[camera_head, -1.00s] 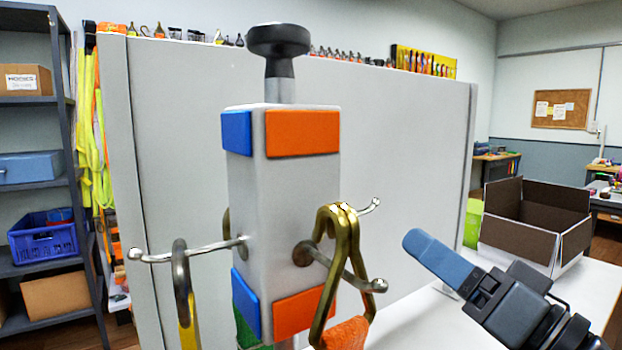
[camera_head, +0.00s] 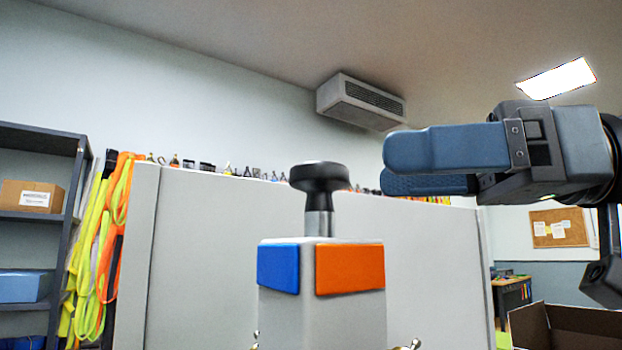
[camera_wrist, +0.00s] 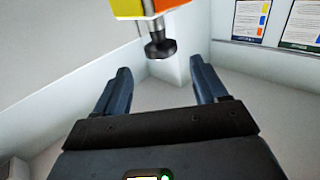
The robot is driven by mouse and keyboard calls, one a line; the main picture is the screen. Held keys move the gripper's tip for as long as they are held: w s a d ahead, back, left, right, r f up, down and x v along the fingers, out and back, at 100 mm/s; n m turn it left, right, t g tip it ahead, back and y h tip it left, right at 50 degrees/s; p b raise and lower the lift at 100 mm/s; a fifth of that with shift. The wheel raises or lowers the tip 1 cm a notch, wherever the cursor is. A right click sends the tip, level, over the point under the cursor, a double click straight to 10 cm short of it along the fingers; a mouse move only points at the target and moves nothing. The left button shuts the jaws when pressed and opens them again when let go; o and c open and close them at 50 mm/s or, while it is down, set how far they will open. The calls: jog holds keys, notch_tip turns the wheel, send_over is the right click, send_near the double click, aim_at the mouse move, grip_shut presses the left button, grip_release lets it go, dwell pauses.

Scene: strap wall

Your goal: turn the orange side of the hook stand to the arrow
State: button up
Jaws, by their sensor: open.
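The hook stand (camera_head: 318,315) is an upright light-grey square post. In the head view its blue patch (camera_head: 278,267) faces left and its orange patch (camera_head: 350,269) faces right. A black round knob (camera_head: 320,177) on a metal stem tops it. My gripper (camera_head: 389,168) is open and empty, level with the knob and apart from it on the right. In the wrist view, the knob (camera_wrist: 160,46) lies beyond the gap between my fingertips (camera_wrist: 158,72), with yellow and orange patches (camera_wrist: 168,5) above. Most hooks are below the head frame. The arrow is not visible.
A grey partition (camera_head: 220,255) stands behind the stand, with small hardware along its top. Bright straps (camera_head: 97,260) hang at its left end near a dark shelf (camera_head: 40,140). An open brown box (camera_head: 570,325) is at lower right. Air around the knob looks clear.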

aim_at(319, 172)
jog(key=shift+w+a+p, duration=0.2)
jog(key=shift+w+a, duration=0.05)
jog(key=shift+a, duration=1.05)
jog(key=shift+w+a+p, duration=0.2)
jog(key=shift+a, duration=1.05)
jog(key=shift+w+a+p, duration=0.2)
jog(key=shift+w+a, duration=0.05)
jog(key=shift+a, duration=1.05)
jog(key=shift+c, duration=0.2)
grip_shut()
